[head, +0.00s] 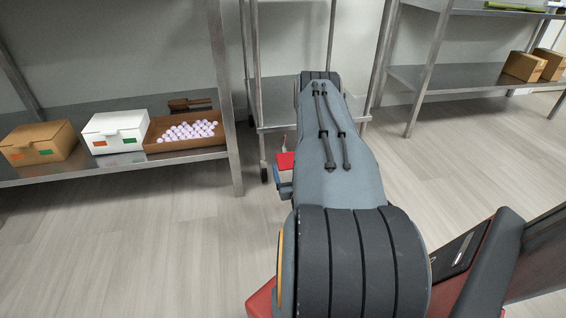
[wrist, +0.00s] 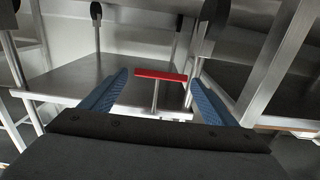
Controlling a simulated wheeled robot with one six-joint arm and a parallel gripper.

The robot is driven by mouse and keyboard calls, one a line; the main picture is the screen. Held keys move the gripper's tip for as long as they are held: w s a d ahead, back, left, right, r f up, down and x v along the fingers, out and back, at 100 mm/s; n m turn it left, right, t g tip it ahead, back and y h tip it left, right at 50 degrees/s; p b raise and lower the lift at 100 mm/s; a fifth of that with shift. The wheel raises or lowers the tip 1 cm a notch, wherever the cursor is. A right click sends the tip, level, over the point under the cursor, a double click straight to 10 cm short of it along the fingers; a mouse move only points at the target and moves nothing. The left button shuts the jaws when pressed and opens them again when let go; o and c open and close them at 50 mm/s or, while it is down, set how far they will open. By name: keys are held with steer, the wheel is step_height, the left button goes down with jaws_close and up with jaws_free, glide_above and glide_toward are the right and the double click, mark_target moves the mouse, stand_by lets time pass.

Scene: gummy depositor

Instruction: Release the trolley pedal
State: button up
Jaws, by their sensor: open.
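The trolley pedal is a red bar on a thin metal stem. In the head view the red pedal (head: 286,161) shows low at the near side of the trolley (head: 262,125), just left of my arm. In the wrist view the red bar (wrist: 160,75) lies across the space between the tips of my two blue fingers. My gripper (wrist: 160,84) is open, with the fingers spread on either side of the pedal's stem. In the head view my gripper (head: 283,184) shows only partly, close in front of the pedal; my arm hides the rest. I cannot tell whether the fingers touch it.
The trolley has metal posts and a caster (head: 264,172); my arm covers much of it. A left shelf (head: 190,156) holds a brown box (head: 38,143), a white box (head: 115,131) and a tray (head: 160,144) of pale balls. A right shelf (head: 450,80) holds cartons (head: 524,66). Open floor lies lower left.

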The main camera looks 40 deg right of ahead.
mark_target(286, 160)
steer(key=shift+b+x, duration=1.95)
steer(key=shift+x, duration=1.9)
